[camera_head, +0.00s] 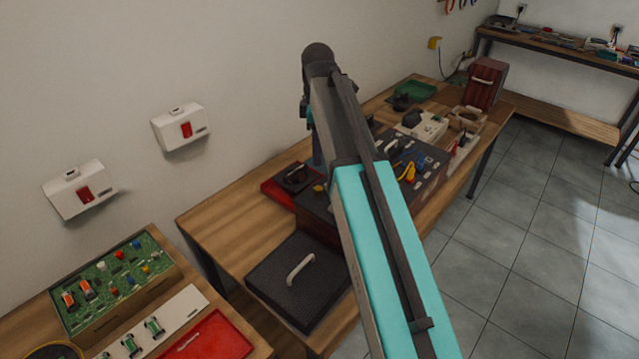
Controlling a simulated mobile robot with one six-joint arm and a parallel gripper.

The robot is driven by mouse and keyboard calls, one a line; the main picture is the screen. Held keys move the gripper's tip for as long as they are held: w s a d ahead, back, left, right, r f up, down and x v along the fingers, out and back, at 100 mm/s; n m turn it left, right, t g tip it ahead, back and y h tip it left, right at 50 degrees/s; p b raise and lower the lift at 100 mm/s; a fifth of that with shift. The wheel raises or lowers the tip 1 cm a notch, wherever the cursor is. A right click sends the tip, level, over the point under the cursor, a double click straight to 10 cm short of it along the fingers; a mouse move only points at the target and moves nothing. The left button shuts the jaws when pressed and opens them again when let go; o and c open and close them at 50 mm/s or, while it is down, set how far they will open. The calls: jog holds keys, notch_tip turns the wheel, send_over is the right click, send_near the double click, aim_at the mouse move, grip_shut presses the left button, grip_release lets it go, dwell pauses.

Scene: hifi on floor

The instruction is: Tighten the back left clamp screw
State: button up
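I cannot make out the back left clamp screw. The dark red-sided box (427,186) on the middle bench carries several small fittings, including a yellow one (407,171) and blue ones. My arm crosses in front of it and hides part of it. My gripper does not show; the arm rises to a dark joint at the top and the part beyond it is hidden behind the arm. A green panel (97,290) with small coloured parts stands on the near left bench.
The middle bench (222,232) also holds a black case (270,272) with a pale handle, a green tray (425,91) and a red box (482,85). A red tray (222,343) lies at the lower left. Tiled floor (520,240) is clear at right.

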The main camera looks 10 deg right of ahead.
aim_at(318, 188)
jog(key=shift+f+p, duration=1.6)
jog(key=shift+f, duration=4.75)
jog(key=shift+c, duration=0.3)
grip_shut()
